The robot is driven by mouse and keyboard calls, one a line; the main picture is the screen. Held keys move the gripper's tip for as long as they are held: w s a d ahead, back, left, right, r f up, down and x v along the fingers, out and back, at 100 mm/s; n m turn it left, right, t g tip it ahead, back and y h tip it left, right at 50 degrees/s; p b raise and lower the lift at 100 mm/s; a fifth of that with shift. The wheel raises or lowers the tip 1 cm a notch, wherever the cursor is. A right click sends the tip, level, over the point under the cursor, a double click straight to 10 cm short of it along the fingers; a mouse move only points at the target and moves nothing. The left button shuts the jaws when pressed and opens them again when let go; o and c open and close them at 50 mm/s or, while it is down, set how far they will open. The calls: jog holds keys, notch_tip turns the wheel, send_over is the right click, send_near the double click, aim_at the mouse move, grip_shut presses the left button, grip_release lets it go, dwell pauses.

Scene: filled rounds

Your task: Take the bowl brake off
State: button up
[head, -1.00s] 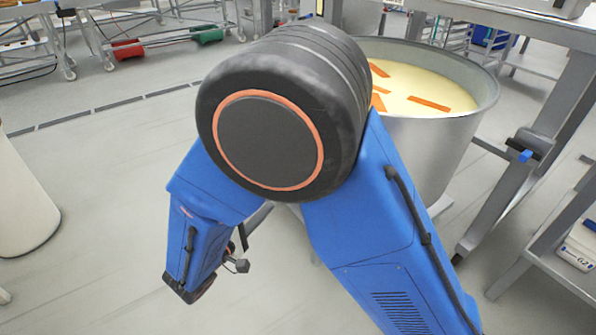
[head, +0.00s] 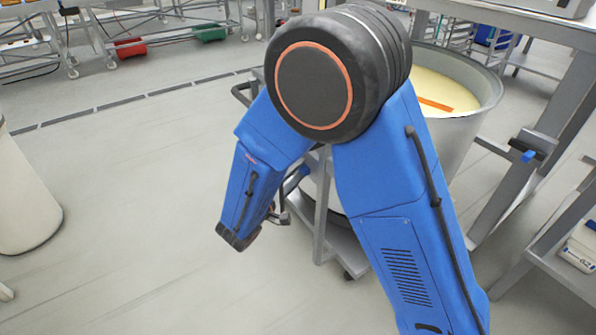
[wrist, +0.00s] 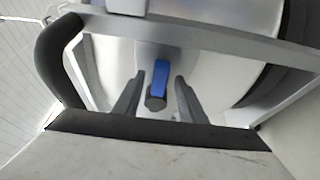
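The big steel bowl (head: 449,140) stands on a wheeled grey frame (head: 333,240), partly hidden behind my arm. It holds a pale yellow mass with an orange strip. A blue lever (wrist: 161,72) with a dark round end, which looks like the brake, shows in the wrist view below the bowl. A bit of blue also shows at the frame (head: 292,180) in the head view. My gripper (wrist: 159,88) is open, with one finger on each side of the lever and a visible gap on both sides. In the head view, my gripper (head: 279,214) is small and partly hidden.
A white rounded container (head: 25,200) is at left. The floor between is clear.

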jog(key=shift+w+d, duration=0.2)
jog(key=shift+w, duration=0.1)
grip_shut()
jog(key=shift+r, duration=0.1)
jog(key=w+a+r+n+g, duration=0.1)
jog(key=w+r+n+g, duration=0.1)
jog(key=n, duration=0.4)
jog(key=w+a+r+n+g+h, duration=0.1)
jog(key=w+a+r+n+g, duration=0.1)
jog(key=n, duration=0.5)
jog(key=shift+w+a+r+g, duration=0.25)
jog(key=shift+w+r+g, duration=0.35)
jog(key=shift+r+g, duration=0.85)
jog(key=shift+f+n+g, duration=0.25)
jog(key=shift+f+n, duration=0.05)
jog(key=shift+f, duration=0.1)
